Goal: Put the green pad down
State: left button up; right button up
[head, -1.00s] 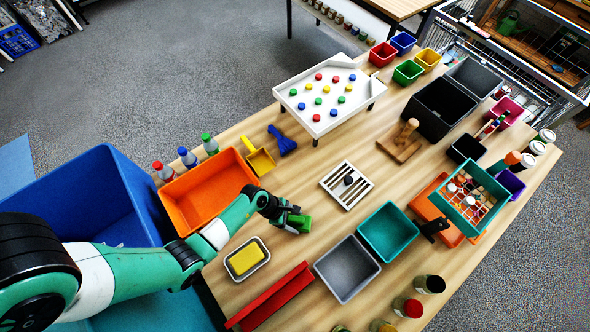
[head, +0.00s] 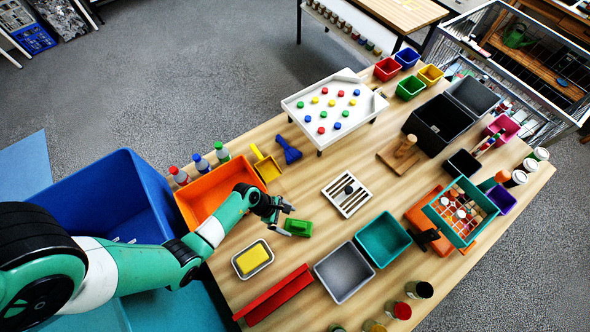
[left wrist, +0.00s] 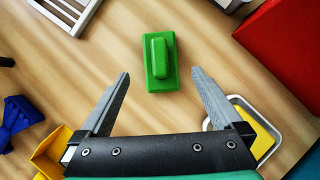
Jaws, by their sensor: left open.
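The green pad (head: 299,228), a flat block with a raised grip on top, lies on the wooden table right of the orange bin. It also shows in the left wrist view (left wrist: 161,80), lying flat on the wood. My left gripper (head: 285,217) is open and close to the pad. In the left wrist view its two fingers (left wrist: 160,70) are spread wide with nothing held, and the pad lies clear of both fingers. My right gripper is not in view.
A yellow block in a white dish (head: 252,244), a red channel (head: 272,295), a grey bin (head: 344,285) and a white slotted tray (head: 347,180) surround the pad. The orange bin (head: 185,203) is left. Bare table lies between the pad and slotted tray.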

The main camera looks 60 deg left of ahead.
pick_arm(q)
jog(key=p+v, duration=0.3)
jog(key=v, duration=0.1)
jog(key=shift+s+a+r, duration=0.1)
jog(key=shift+s+r, duration=0.05)
jog(key=shift+r, duration=0.15)
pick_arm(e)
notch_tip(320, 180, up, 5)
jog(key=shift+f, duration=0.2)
